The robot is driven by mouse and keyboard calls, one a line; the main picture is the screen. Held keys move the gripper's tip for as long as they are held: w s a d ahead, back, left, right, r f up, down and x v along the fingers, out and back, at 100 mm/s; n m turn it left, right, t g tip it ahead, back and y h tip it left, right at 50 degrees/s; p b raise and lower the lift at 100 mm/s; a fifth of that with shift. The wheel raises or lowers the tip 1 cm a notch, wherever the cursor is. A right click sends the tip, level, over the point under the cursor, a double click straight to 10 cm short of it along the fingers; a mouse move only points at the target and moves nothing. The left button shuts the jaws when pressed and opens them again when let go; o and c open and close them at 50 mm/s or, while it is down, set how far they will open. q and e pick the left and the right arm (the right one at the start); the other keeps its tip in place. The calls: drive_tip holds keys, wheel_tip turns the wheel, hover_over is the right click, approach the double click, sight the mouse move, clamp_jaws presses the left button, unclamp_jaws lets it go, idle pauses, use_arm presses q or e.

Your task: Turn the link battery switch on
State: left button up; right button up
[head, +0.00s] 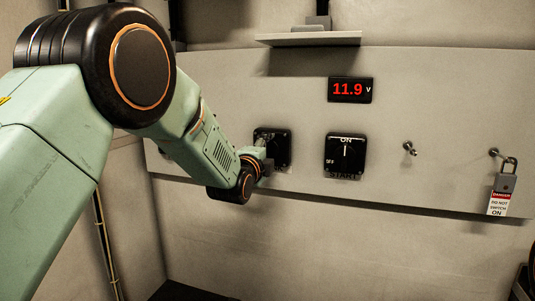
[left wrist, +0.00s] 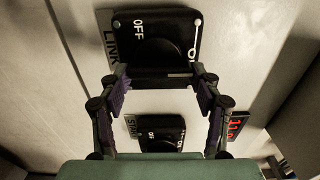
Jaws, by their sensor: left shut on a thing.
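The link battery switch (head: 283,147) is a black square rotary switch at the left of the grey panel. In the left wrist view the switch (left wrist: 141,43) has a LINK label beside it and an OFF mark. Another white mark shows at its right edge, partly cut by a finger. My left gripper (head: 264,152) is at this switch, its fingers (left wrist: 160,76) on either side of the knob, shut on it. The fingers hide part of the knob, so I cannot tell its exact setting. My right gripper is not in view.
The START switch (head: 345,155) is right of the link switch, its white line upright toward ON. A red display (head: 350,89) reads 11.9 V. A bare peg (head: 409,148) and a padlock (head: 506,182) with a DANGER tag (head: 497,204) are farther right. A shelf (head: 308,39) juts out above.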

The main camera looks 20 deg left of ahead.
use_arm(q)
drive_tip(key=shift+a, duration=0.1)
idle(0.3)
drive_tip(key=o, duration=1.2)
drive_tip(key=shift+w, duration=0.1)
drive_tip(key=shift+c, duration=0.2)
drive_tip(key=s, duration=1.2)
drive_tip(key=shift+a, duration=0.15)
drive_tip(key=w, duration=1.2)
drive_tip(key=shift+d, duration=0.2)
drive_tip(key=shift+s, duration=0.15)
